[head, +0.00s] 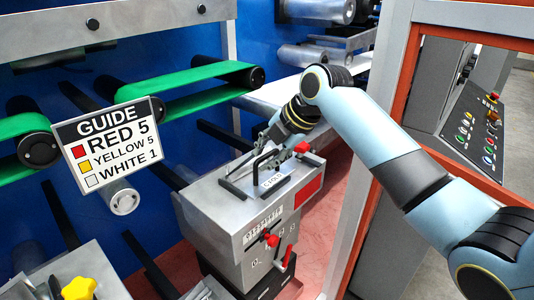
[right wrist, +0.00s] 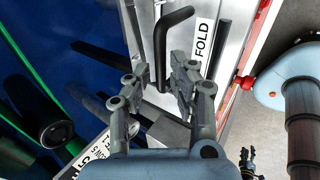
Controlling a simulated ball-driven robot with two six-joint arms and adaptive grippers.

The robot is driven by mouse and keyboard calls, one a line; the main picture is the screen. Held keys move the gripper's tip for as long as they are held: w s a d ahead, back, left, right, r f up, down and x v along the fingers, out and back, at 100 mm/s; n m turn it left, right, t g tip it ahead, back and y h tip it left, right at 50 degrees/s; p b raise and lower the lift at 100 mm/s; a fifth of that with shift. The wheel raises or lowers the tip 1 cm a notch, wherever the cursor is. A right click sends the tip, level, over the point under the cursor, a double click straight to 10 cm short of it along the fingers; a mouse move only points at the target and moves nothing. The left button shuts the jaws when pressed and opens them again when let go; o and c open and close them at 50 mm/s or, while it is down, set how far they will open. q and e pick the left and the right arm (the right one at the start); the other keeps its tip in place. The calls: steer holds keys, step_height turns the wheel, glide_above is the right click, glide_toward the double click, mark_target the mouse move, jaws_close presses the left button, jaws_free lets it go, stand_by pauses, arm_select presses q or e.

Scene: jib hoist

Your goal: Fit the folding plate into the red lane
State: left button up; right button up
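My right gripper (head: 276,147) is over the top of a grey metal box (head: 215,205). In the right wrist view the fingers of this gripper (right wrist: 158,85) are open, with a bent black handle (right wrist: 163,45) between them; I cannot tell whether they touch it. This handle (head: 256,168) stands on the box top beside a white label, which reads FOLD (right wrist: 202,42) in the right wrist view. I take the handled piece as the folding plate; its outline is unclear. A red patch (head: 309,188) is on the box's right side.
A guide sign (head: 108,143) reads RED 5, YELLOW 5, WHITE 1. Green belts (head: 195,80) run along the blue wall. Red levers (head: 289,257) stick out of the box front. A white-and-orange frame post (head: 375,130) stands close to my right arm.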

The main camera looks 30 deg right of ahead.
steer(key=shift+o, duration=0.7)
steer(key=shift+r, duration=0.1)
steer(key=shift+r, duration=0.25)
steer(key=b+v, duration=0.1)
steer(key=v, duration=1)
steer(key=shift+s+d+r, duration=0.15)
steer(key=shift+s+r, duration=0.05)
steer(key=shift+s, duration=0.15)
steer(key=shift+f, duration=0.1)
